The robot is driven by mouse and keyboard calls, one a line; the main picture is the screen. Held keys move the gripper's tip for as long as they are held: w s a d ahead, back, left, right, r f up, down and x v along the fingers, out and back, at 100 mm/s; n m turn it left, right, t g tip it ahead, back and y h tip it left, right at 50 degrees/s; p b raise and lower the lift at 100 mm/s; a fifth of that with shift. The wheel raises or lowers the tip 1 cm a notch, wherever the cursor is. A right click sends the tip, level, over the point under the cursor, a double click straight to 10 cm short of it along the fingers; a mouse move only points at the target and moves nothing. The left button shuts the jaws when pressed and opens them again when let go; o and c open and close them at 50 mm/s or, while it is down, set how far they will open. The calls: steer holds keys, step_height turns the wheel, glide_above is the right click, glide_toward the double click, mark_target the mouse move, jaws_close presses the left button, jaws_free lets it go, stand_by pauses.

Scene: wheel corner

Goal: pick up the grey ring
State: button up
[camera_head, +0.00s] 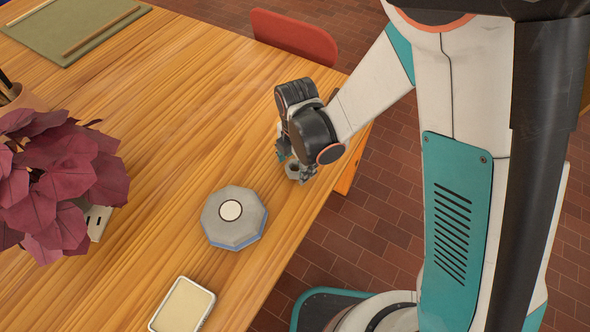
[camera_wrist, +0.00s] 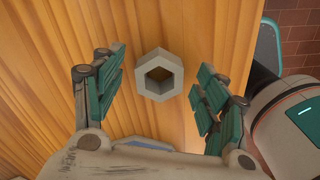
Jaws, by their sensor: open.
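The grey ring (camera_wrist: 143,82) is six-sided with a six-sided hole, and shows in the wrist view at the upper middle on the wooden table. My gripper (camera_wrist: 160,77) is open, with one teal-padded finger to the left of the ring and the other to its right. There are gaps on both sides and nothing is held. In the head view my gripper (camera_head: 291,160) points down near the table's right edge. A small grey shape shows at its fingertips there, but the ring is mostly hidden by the gripper.
A grey eight-sided box (camera_head: 216,222) with a white disc on top stands left of and nearer than my gripper. A cream-topped tray (camera_head: 182,306) lies in front. A red-leaved plant (camera_head: 62,180) is at left, and a red chair (camera_head: 294,36) stands behind the table edge.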

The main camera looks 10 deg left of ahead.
steer(key=shift+r, duration=0.1)
steer(key=c, duration=1.2)
steer(key=shift+o, duration=0.2)
